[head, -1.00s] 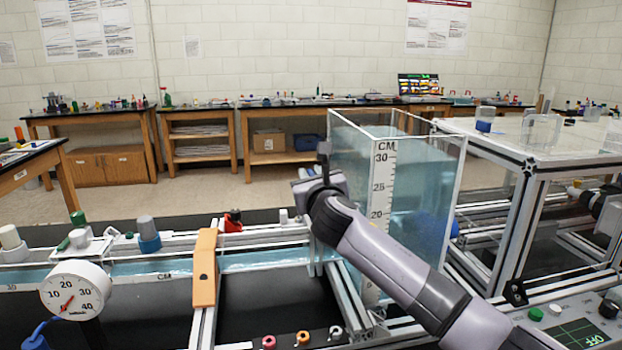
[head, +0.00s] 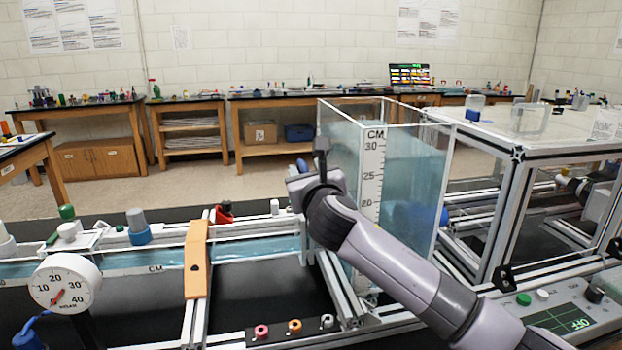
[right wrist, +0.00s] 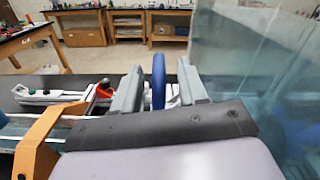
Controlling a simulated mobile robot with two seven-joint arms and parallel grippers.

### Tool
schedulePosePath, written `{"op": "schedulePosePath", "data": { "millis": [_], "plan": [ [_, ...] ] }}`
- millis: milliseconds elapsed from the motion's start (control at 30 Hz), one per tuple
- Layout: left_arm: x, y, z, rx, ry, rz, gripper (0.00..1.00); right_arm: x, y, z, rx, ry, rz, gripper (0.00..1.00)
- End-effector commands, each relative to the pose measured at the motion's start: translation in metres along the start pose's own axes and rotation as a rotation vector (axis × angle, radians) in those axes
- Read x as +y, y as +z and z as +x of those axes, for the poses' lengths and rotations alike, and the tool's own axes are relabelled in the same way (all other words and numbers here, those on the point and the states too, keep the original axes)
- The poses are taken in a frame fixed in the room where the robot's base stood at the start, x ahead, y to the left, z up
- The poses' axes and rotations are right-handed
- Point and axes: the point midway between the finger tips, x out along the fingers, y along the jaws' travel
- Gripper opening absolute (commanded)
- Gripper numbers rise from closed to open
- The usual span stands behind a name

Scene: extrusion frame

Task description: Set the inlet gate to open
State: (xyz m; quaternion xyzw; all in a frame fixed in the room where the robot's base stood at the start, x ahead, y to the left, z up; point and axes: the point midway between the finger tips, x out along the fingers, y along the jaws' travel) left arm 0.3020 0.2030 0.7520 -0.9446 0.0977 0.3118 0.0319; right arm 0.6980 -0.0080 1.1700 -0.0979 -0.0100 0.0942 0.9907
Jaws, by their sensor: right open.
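My right gripper (head: 302,180) reaches in over the flume, just left of the clear water tank (head: 405,180) with a CM scale. In the right wrist view its two grey fingers (right wrist: 160,92) are apart. An upright blue rounded piece (right wrist: 158,72), possibly the inlet gate's handle, shows between them. I cannot tell whether either finger touches it. The gate's setting cannot be read here. My left gripper is not in view.
An orange bracket (head: 196,262) crosses the flume. A red piece (head: 224,213) sits on the rail behind it. A round dial gauge (head: 64,284) is at left. A control panel (head: 570,312) reading OFF is at lower right. The tank wall stands close to my arm.

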Motion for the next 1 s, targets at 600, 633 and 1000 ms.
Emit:
{"op": "schedulePosePath", "data": {
  "millis": [600, 633, 1000],
  "plan": [
    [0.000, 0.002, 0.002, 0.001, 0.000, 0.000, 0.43, -0.001, 0.000, -0.036, 0.001, -0.001, -0.002, 0.42],
    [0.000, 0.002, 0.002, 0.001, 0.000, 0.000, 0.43, -0.001, 0.000, -0.036, 0.001, -0.001, -0.002, 0.42],
    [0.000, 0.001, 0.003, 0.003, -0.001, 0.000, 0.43, -0.001, 0.000, -0.036, 0.000, -0.001, -0.001, 0.42]
  ]
}}
